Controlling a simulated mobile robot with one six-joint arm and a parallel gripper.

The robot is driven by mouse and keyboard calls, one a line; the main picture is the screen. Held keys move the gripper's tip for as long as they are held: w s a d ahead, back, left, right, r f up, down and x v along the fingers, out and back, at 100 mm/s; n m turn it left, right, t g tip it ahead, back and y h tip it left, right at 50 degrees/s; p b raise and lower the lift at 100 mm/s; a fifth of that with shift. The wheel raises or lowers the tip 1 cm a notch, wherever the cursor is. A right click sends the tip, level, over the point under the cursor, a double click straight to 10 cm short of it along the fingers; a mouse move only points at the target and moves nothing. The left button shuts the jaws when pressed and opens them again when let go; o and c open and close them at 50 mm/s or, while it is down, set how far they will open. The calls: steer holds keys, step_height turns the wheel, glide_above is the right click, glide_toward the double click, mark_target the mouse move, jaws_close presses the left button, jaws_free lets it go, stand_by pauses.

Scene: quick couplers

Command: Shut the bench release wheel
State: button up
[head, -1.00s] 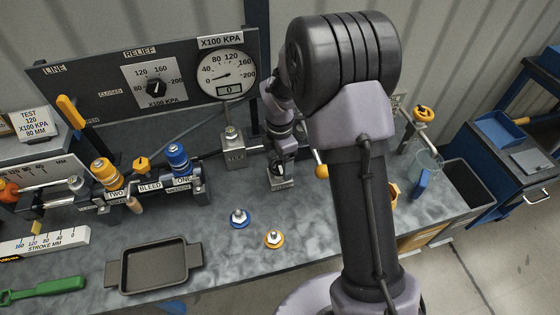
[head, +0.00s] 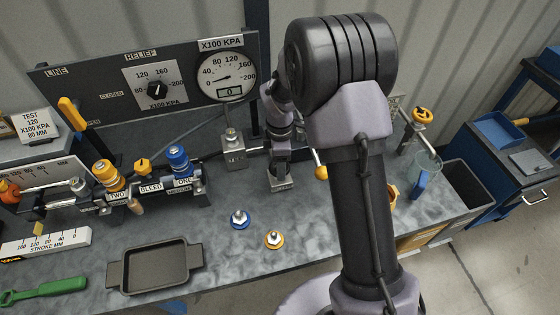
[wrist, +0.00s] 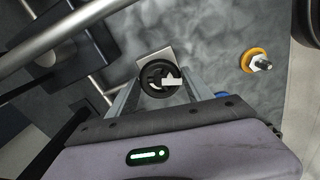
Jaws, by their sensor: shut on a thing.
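The bench release wheel (wrist: 158,75) is a small black handwheel with a pale pointer on it, seen from above in the wrist view. My gripper (wrist: 160,88) has one finger on each side of the wheel and is shut on it. In the head view my gripper (head: 280,172) points down at the bench, over a small labelled base (head: 281,184). The wheel itself is mostly hidden there by the fingers.
A blue fitting (head: 239,219) and a yellow fitting (head: 274,240) stand on the bench in front. A grey block (head: 233,152) stands left of my gripper, below the dark gauge panel (head: 105,95). A dark tray (head: 155,268) lies at the front left.

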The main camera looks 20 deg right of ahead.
steer(key=m, duration=0.4)
steer(key=shift+m, duration=0.3)
steer(key=m, duration=0.3)
steer(key=shift+m, duration=0.4)
steer(key=m, duration=0.4)
steer(key=shift+a, duration=0.1)
steer(key=m+b, duration=0.1)
steer(key=m, duration=0.3)
steer(key=m+b, duration=0.1)
steer(key=m, duration=0.3)
steer(key=shift+m, duration=0.3)
steer(key=m+b, duration=0.1)
steer(key=m, duration=0.2)
steer(key=shift+m, duration=0.4)
steer(key=m+b, duration=0.1)
steer(key=m, duration=0.2)
steer(key=shift+a+m+b, duration=0.1)
steer(key=shift+m+b, duration=0.45)
steer(key=shift+m, duration=1.35)
